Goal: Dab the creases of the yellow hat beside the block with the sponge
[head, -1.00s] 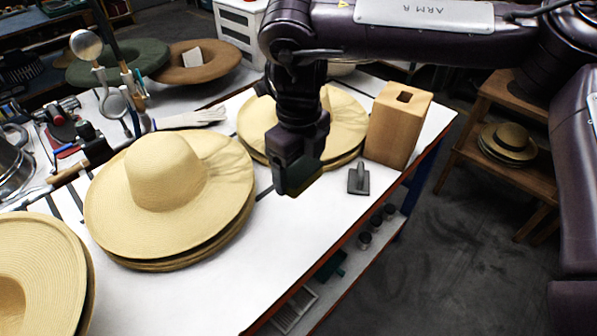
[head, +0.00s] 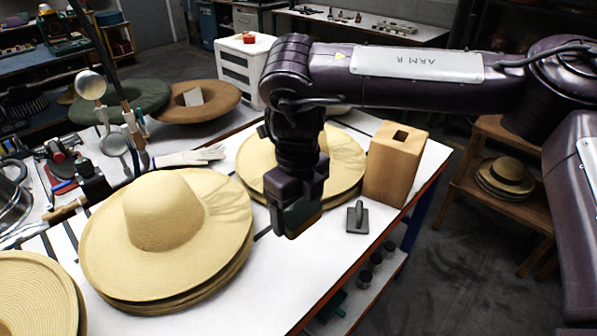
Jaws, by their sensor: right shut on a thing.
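The yellow hat beside the block (head: 345,155) lies brim-down on a stack at the table's far right side, with creases fanning across its brim. My right arm hides its crown and middle. The wooden block (head: 393,172) stands upright just right of it, with a square hole in its top. My right gripper (head: 296,212) points down in front of the hat's near edge. It is shut on a small dark block-like thing, taken to be the sponge (head: 298,230), mostly hidden by the fingers. I cannot tell whether it touches anything. My left gripper is out of view.
Another creased yellow hat (head: 160,215) tops a stack in front, with a third hat (head: 35,290) at lower left. A grey handled tool (head: 357,218) lies near the block. A white glove (head: 190,156) lies behind. The white table (head: 260,290) is bare at the front.

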